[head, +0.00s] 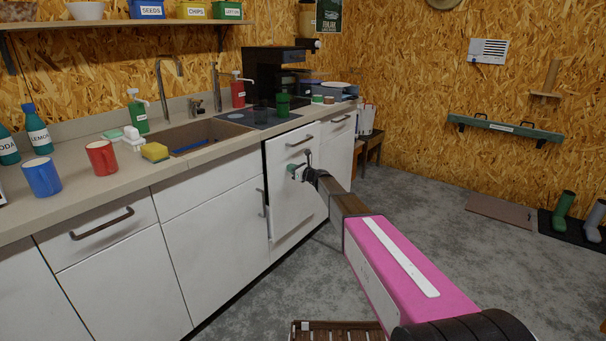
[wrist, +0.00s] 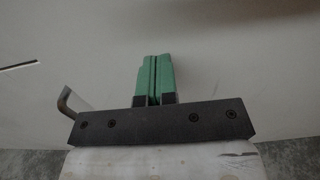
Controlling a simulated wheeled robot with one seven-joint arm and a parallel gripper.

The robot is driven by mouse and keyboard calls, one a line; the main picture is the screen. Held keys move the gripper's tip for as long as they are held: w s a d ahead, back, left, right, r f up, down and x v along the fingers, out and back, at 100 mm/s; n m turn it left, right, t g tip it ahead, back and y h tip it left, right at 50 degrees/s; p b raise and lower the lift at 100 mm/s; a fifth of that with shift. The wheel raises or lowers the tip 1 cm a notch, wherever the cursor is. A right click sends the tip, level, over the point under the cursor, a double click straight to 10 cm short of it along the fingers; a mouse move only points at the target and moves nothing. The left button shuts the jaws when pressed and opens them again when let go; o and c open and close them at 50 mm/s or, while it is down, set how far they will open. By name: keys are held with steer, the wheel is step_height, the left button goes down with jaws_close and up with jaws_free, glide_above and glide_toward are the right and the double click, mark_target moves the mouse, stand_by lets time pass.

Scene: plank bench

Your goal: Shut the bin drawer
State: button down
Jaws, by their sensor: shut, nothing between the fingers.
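The bin drawer (head: 288,205) is a tall white front in the counter row, with a dark bar handle (head: 300,141) near its top. Its front stands a little proud of the neighbouring cabinets, with a dark gap along its left edge. My gripper (head: 291,170) is at the upper middle of this front, below the handle. In the wrist view the green fingers (wrist: 156,60) are shut together, empty, and point at the plain white panel (wrist: 215,60). They are at or very near it; I cannot tell if they touch.
A grey metal bar (wrist: 66,101) shows left of the fingers in the wrist view. The countertop (head: 215,150) holds a sink, mugs and bottles. A slatted brown thing (head: 330,331) is at the bottom edge. The grey floor (head: 410,205) is open to the right.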

mark_target(285, 165)
steer(key=shift+x, duration=2.2)
steer(key=shift+w+a, duration=0.1)
steer(key=shift+w, duration=0.05)
steer(key=v, duration=1.5)
steer(key=s+d+f+n+g+h, duration=0.25)
steer(key=s+n, duration=0.25)
steer(key=s, duration=0.3)
steer(key=s+d+f+n+g+h, duration=0.2)
steer(key=s+f+n, duration=0.25)
steer(key=s, duration=0.35)
steer(key=s+d+f+n+g+h, duration=0.2)
steer(key=s+f+n+g, duration=0.1)
steer(key=s+n, duration=0.4)
steer(key=s+d+f+n+g+h, duration=0.1)
steer(key=s+d+n+h, duration=0.3)
steer(key=s+d, duration=0.3)
steer(key=s+d+f+n+g+h, duration=0.1)
steer(key=s+d+n+g+h, duration=0.1)
steer(key=s+d+n+h, duration=0.2)
steer(key=s+d, duration=0.3)
steer(key=s, duration=0.5)
steer(key=shift+f+n, duration=0.2)
steer(key=shift+n, duration=0.15)
steer(key=shift+s, duration=0.15)
